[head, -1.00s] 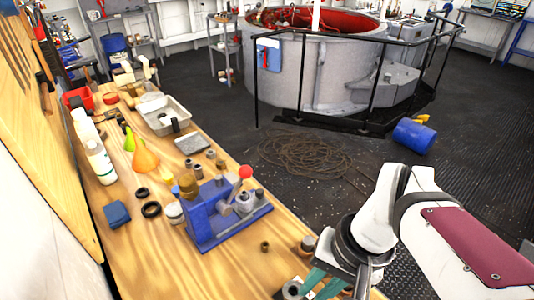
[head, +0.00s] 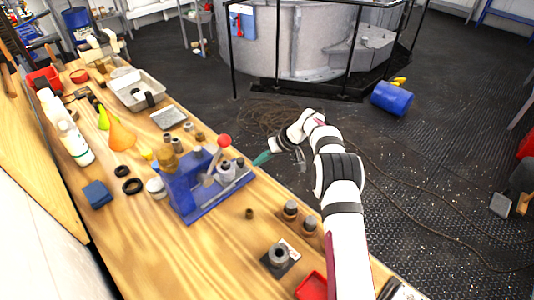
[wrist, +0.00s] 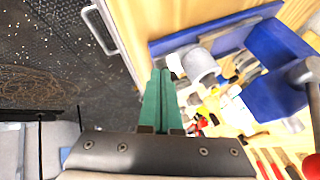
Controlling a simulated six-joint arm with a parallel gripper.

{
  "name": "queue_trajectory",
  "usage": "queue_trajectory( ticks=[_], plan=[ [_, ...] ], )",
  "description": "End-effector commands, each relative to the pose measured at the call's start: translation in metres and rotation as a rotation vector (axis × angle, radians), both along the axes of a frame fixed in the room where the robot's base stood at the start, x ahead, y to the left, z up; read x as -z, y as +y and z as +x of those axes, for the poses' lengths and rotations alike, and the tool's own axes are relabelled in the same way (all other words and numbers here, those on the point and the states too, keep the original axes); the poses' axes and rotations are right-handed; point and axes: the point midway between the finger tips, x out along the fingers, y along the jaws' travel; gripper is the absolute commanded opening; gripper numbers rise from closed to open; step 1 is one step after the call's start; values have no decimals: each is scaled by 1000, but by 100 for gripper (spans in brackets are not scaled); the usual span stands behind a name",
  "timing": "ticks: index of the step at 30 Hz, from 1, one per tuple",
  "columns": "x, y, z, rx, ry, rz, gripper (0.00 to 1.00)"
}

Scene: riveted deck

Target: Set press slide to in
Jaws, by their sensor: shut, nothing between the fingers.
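The blue press (head: 180,190) stands on the wooden bench, with a red ball knob (head: 224,140) on its lever. A grey metal cylinder (head: 226,172) sits on the press's low blue base, on the side towards my gripper; I cannot tell how far in the slide is. In the wrist view the press body (wrist: 270,90) is at the right, the grey cylinder (wrist: 198,66) is near the fingertips and the red knob (wrist: 312,166) is at the lower right corner. My gripper (head: 260,159), with green fingers (wrist: 162,90), is shut and empty, just right of the press, seemingly apart from it.
Small metal parts (head: 290,210) and a dark-based fitting (head: 279,257) stand on the bench in front. A red tray (head: 311,287) is at the near edge. A grey tray (head: 138,92), bottles (head: 74,142) and an orange funnel (head: 121,137) lie behind and left.

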Motion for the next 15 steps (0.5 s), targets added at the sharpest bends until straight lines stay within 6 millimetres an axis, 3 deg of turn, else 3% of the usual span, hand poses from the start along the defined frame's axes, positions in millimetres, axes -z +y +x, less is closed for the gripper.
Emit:
queue_trajectory(
  ticks=[3, 9, 15],
  plan=[
    [21, 15, 3, -2, 3, -1, 0],
    [19, 43, -8, -1, 1, 0, 0],
    [18, 51, -11, 1, 0, 1, 0]
  ],
)
